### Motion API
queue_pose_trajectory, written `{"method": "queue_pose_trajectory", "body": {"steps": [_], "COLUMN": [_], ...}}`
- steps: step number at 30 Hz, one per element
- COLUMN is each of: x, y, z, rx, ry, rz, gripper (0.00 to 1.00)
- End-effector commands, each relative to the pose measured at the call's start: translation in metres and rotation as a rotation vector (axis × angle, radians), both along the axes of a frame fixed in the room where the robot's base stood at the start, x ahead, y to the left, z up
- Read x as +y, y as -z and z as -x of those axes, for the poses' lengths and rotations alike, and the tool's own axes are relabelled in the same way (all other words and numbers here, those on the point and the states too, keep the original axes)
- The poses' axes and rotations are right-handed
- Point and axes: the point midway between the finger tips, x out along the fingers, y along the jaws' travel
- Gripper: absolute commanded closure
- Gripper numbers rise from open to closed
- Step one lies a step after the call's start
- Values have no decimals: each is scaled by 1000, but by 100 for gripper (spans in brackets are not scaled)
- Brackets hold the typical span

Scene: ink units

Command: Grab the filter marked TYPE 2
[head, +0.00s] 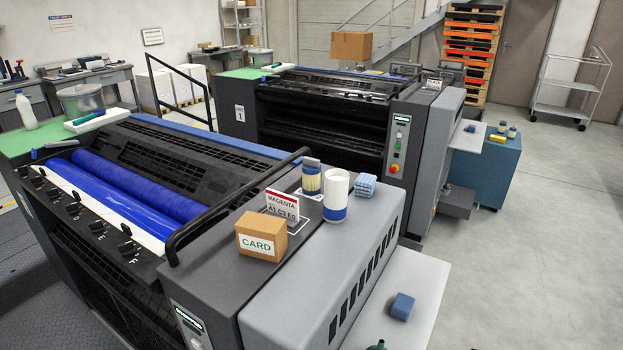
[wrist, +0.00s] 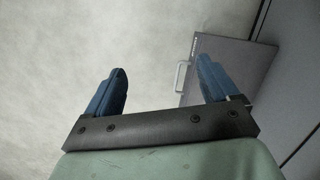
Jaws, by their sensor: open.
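No TYPE 2 marking is legible in either view. In the head view, a pleated cream cylinder with dark ends (head: 311,180) stands on the near press, and it looks like a filter. A white cylinder with a blue band (head: 337,196) stands just right of it. In the wrist view, my gripper (wrist: 162,66) is open, with two blue fingers wide apart and nothing between them. Pale floor shows beyond the fingers. My gripper is not clearly seen in the head view, so its distance from the cylinders cannot be told.
A CARD box (head: 261,237), a MAGENTA sign (head: 282,205) and blue cloths (head: 365,185) crowd the near press top. A blue block (head: 402,306) lies on the pale shelf. A blue cabinet (head: 485,165) holds small items. A grey panel with a handle (wrist: 230,70) is beside the right finger.

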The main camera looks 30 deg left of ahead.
Motion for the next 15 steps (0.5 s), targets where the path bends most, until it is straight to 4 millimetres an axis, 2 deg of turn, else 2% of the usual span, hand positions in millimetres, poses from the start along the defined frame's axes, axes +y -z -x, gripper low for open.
{"method": "queue_pose_trajectory", "body": {"steps": [1, 3, 8, 15], "x": [5, 10, 24, 47], "y": [-9, -24, -63, -134], "z": [-26, -53, -113, -198], "rx": [-26, -58, -129, -236], "ry": [-16, -43, -101, -185], "rz": [-2, -4, -6, -8], "gripper": [12, 12, 12, 12]}}
